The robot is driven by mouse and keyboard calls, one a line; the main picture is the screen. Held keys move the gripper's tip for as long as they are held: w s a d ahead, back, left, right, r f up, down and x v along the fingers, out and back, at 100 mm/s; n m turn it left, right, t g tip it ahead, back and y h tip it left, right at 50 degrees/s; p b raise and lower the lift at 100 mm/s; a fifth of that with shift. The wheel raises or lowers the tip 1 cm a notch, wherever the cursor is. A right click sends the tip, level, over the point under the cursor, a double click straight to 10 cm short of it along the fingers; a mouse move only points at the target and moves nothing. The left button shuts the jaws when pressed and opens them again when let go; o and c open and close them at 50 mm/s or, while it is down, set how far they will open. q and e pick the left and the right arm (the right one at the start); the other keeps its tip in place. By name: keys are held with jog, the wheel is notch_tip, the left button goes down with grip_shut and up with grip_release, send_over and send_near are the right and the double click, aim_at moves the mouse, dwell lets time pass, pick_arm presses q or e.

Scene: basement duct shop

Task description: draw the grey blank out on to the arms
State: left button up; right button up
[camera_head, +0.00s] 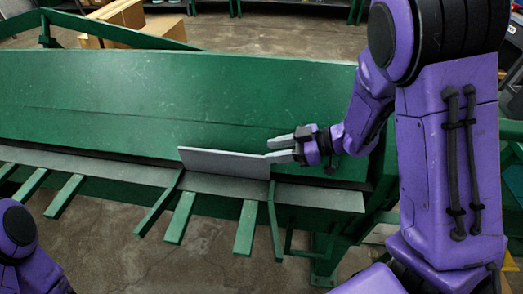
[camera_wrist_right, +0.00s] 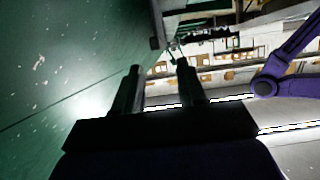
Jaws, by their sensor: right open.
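The grey blank (camera_head: 225,163) is a thin flat plate in the head view. It stands on edge or tilted in the slot along the front of the green machine, its lower edge near the grey ledge (camera_head: 320,198). Several green arms (camera_head: 180,218) stick out forward below the ledge. My right gripper (camera_head: 270,150) is open at the blank's right end, its lower finger overlapping the upper right corner; I cannot tell whether they touch. The right wrist view shows its two dark fingers (camera_wrist_right: 160,86) apart, with no blank clearly visible between them. My left gripper is out of view.
The sloping green panel (camera_head: 150,95) of the machine rises behind the blank. Cardboard boxes (camera_head: 118,22) stand at the back left. Concrete floor (camera_head: 120,245) shows between and below the arms. Shelves with goods (camera_wrist_right: 215,65) show in the right wrist view.

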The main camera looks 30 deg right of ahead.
aim_at(247, 155)
jog(key=x, duration=0.7)
jog(key=shift+p, duration=0.3)
grip_shut()
